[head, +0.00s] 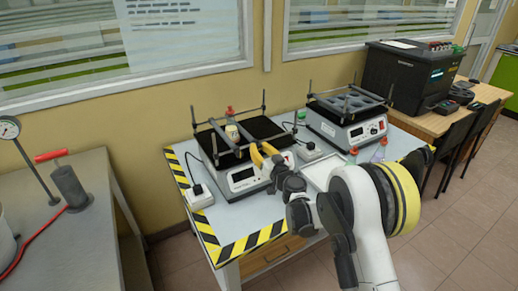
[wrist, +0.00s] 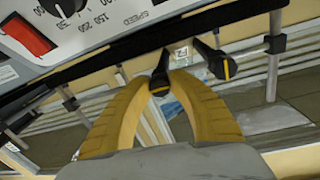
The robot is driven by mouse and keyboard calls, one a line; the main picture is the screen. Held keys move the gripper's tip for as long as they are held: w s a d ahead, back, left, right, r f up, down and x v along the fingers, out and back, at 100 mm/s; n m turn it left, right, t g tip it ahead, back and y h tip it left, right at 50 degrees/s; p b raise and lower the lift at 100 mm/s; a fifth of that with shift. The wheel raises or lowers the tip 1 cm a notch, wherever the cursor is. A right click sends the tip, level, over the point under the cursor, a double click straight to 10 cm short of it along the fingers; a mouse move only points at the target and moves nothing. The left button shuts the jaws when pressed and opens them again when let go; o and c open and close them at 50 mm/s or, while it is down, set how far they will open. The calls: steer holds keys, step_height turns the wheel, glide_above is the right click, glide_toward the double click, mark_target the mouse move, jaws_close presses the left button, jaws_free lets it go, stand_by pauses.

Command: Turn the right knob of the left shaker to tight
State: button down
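The left shaker (head: 242,178) stands on the white table in the head view, with its front panel facing me and a bar rack on top. In the wrist view, two black knobs with yellow marks show below the dark platform edge: one (wrist: 161,72) at my fingertips, the other (wrist: 214,62) to the right of them. Which is the task's right knob is unclear, as the wrist view is turned over. My gripper (head: 264,152) is at the shaker's front right; its yellow fingers (wrist: 172,80) have close-set tips around or beside the first knob. I cannot tell whether they grip it.
A second shaker (head: 346,127) stands to the right, with flasks (head: 379,152) in front of it. A small bottle (head: 232,131) is on the left shaker's platform. The wrist view shows a red switch (wrist: 27,36) and a black dial (wrist: 62,6) close by.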

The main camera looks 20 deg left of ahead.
steer(key=shift+m, duration=0.4)
steer(key=m, duration=0.3)
steer(key=shift+m, duration=0.3)
steer(key=m+b, duration=0.1)
steer(key=m, duration=0.3)
steer(key=shift+g, duration=0.4)
steer(key=m, duration=0.4)
steer(key=shift+g, duration=0.3)
steer(key=shift+m, duration=2.3)
steer(key=c, duration=1.2)
jaws_free()
